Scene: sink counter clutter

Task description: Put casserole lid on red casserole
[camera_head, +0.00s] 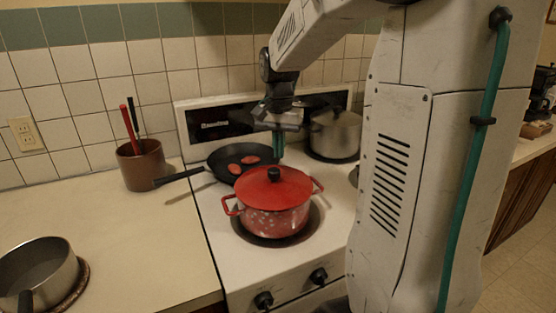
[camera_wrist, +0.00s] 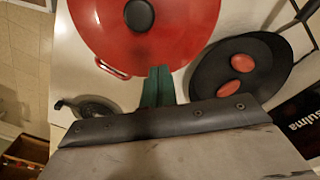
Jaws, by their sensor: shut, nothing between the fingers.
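The red casserole (camera_head: 272,218) stands on a front burner of the white stove, a handle on each side. The red casserole lid (camera_head: 275,187), with a dark knob, lies over the casserole's top; I cannot tell whether it is fully seated. The lid (camera_wrist: 160,35) fills the top of the wrist view, with its dark knob visible. My gripper (camera_head: 278,146) is above and just behind the knob, pointing down. Its green fingers (camera_wrist: 158,88) are shut and empty, apart from the knob.
A black frying pan (camera_head: 216,161) with red pieces is behind the casserole to the left. A steel pot (camera_head: 336,138) stands at the back right. A brown utensil crock (camera_head: 142,168) and a saucepan (camera_head: 36,272) are on the left counter, whose middle is clear.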

